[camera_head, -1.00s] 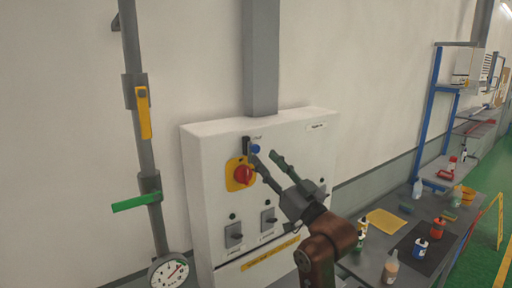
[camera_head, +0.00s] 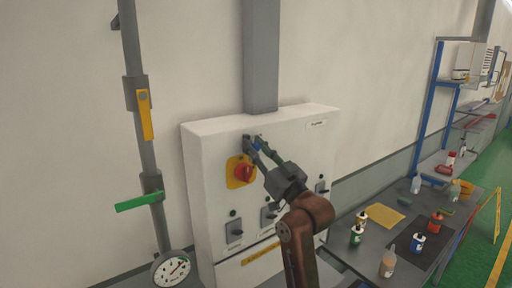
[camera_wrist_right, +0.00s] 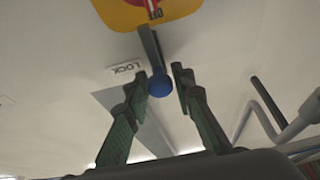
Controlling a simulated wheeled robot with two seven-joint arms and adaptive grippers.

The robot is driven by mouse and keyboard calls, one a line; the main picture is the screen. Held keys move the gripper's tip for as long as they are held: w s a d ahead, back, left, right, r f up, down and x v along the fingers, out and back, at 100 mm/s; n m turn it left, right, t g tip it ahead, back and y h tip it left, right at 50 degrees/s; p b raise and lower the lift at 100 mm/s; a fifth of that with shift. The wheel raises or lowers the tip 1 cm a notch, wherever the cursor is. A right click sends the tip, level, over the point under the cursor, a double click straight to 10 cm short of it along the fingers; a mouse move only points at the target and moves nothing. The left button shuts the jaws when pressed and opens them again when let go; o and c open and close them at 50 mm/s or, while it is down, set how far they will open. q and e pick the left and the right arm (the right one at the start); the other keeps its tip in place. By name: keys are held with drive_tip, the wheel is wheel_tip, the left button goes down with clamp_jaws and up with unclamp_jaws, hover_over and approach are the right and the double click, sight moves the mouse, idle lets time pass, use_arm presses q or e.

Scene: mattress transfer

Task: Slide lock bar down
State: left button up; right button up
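The lock bar is a dark bar (camera_wrist_right: 150,45) with a blue ball knob (camera_wrist_right: 159,84), on the panel face next to a "LOCK" label (camera_wrist_right: 126,67) in the right wrist view. The knob also shows in the head view (camera_head: 257,146), partly covered by the fingers. My right gripper (camera_wrist_right: 162,82) is open, with one green-padded finger on each side of the knob. A gap shows at the right finger; whether the left finger touches the knob I cannot tell. The red rotary switch on its yellow plate (camera_head: 233,172) is just left of the fingers. My left gripper is out of view.
The white control cabinet (camera_head: 205,215) carries several dark switches low on its face. A vertical pipe with a yellow lever (camera_head: 145,115), a green lever (camera_head: 138,202) and a gauge (camera_head: 171,270) stands left. A workbench with bottles (camera_head: 388,262) is at right.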

clamp_jaws()
drive_tip(key=shift+f, duration=0.1)
